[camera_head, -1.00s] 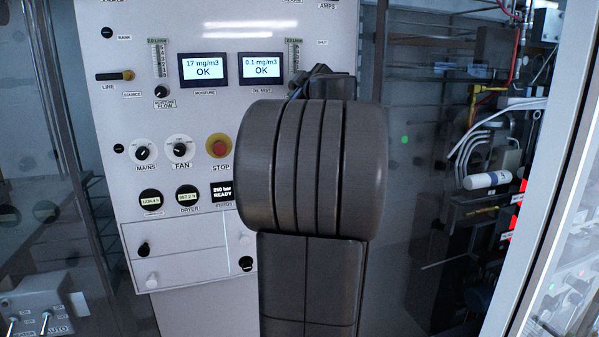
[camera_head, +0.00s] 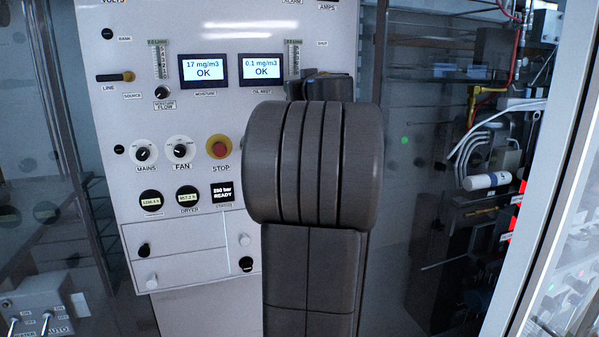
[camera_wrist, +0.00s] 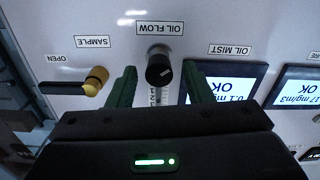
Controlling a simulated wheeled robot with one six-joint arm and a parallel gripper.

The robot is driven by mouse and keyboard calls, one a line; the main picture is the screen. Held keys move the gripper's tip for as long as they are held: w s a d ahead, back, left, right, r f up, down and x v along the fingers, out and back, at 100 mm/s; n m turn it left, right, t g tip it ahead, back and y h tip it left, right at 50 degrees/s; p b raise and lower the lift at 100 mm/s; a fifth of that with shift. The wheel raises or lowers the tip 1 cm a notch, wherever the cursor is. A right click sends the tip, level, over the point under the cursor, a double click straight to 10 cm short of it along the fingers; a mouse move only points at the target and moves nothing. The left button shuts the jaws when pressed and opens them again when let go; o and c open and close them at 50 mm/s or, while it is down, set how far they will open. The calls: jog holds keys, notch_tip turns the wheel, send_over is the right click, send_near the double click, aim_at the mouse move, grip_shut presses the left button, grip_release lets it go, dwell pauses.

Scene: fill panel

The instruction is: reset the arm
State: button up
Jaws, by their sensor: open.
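My gripper (camera_wrist: 160,67) is open in the wrist view, its two dark green fingers apart and nothing held between them. The black oil flow knob (camera_wrist: 159,70) shows between the fingers; whether they touch the panel cannot be told. The white panel (camera_head: 215,115) stands upright in the head view. My own arm covers its right part there and hides the gripper's fingers.
The yellow-and-black sample lever (camera_wrist: 95,82) is beside one finger, and the oil mist display (camera_wrist: 225,82) is beside the other. The head view shows the red stop button (camera_head: 219,147), a switch box (camera_head: 42,310) at lower left and pipework (camera_head: 487,181) at right.

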jog(key=s+d+m, duration=0.1)
jog(key=s+d, duration=0.2)
jog(key=s, duration=0.6)
jog(key=shift+s+b, duration=0.15)
jog(key=shift+b, duration=0.15)
